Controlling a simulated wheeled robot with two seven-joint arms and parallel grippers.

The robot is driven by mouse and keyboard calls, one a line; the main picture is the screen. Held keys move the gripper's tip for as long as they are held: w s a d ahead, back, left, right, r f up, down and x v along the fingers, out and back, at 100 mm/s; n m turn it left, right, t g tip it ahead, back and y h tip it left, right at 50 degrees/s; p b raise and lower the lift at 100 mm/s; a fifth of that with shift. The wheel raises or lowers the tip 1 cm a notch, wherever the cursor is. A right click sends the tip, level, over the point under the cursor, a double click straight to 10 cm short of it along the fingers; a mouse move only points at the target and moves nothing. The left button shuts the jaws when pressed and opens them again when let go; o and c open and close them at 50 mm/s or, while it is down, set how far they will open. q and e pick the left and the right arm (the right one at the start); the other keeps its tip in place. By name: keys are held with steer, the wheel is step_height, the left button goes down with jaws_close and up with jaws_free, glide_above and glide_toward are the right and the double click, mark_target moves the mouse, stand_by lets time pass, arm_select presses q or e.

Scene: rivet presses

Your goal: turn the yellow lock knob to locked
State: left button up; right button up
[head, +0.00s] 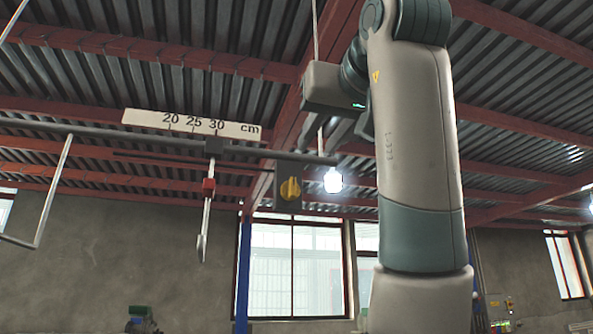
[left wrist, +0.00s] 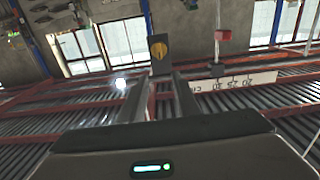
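The yellow lock knob (head: 290,188) sits on a dark grey block (head: 289,204) at the right end of a grey rail. Its raised grip looks about upright. My left gripper (head: 322,143) is above and right of the knob, fingers apart and empty. In the left wrist view the knob (left wrist: 158,50) shows just beyond the gap between the open fingers (left wrist: 160,82), apart from them. No lock marking is readable. My right gripper is in neither view.
A white centimetre scale (head: 190,124) runs along the grey rail (head: 80,130). A slider (head: 214,147) carries a rod with a red block (head: 208,186) and hangs left of the knob. A lit lamp (head: 333,180) shows behind. Space below the knob looks free.

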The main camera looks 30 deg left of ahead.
mark_target(292, 189)
arm_select(q)
steer(key=p+x, duration=0.7)
steer(key=x, duration=0.8)
jaws_close()
